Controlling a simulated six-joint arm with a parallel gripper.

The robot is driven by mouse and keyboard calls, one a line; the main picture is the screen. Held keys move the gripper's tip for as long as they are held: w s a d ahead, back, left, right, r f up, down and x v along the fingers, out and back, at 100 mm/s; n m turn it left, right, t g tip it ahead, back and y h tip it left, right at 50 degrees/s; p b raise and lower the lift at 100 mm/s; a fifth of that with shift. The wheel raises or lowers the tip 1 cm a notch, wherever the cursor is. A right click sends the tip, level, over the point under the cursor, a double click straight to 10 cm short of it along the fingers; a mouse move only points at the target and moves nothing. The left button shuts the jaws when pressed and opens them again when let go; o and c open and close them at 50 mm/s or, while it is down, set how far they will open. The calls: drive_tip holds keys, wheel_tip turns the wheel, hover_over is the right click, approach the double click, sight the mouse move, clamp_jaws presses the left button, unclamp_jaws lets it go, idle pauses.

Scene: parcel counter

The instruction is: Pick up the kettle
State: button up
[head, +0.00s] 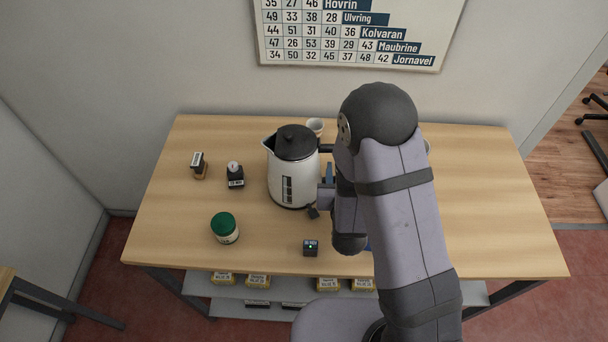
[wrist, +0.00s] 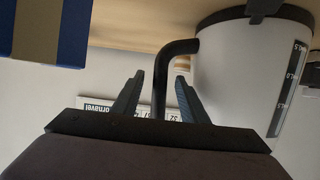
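The white kettle (head: 292,180) with a black lid and a water-level scale stands upright on the wooden table. Its black handle (head: 326,148) points right and is mostly hidden behind my arm. In the wrist view the kettle's white body (wrist: 235,80) is at the right, and the handle (wrist: 160,82) runs down between the two fingers of my gripper (wrist: 158,90). The fingers are open, one on each side of the handle, with a gap visible on both sides. In the head view my arm hides most of the gripper.
A white cup (head: 315,126) stands behind the kettle. Two stamps (head: 198,165) (head: 235,176) and a green-lidded jar (head: 225,229) are to its left. A small dark block (head: 310,248) lies near the front edge. A blue box (wrist: 72,35) is near the gripper.

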drive_tip(key=shift+f, duration=0.1)
drive_tip(key=b, duration=0.3)
drive_tip(key=shift+w+f, duration=0.25)
drive_tip(key=shift+w, duration=0.15)
drive_tip(key=shift+w+b, duration=0.2)
drive_tip(key=shift+b, duration=1.05)
drive_tip(key=b, duration=0.3)
drive_tip(key=shift+w+f, duration=0.1)
drive_tip(key=shift+f, duration=0.05)
drive_tip(key=shift+w+f+b, duration=0.15)
drive_tip(key=shift+w+b, duration=0.35)
drive_tip(key=shift+b, duration=0.5)
drive_tip(key=shift+w, duration=0.75)
drive_tip(key=shift+w+f+p, duration=0.25)
drive_tip(key=shift+w+p, duration=0.05)
drive_tip(key=shift+w, duration=0.2)
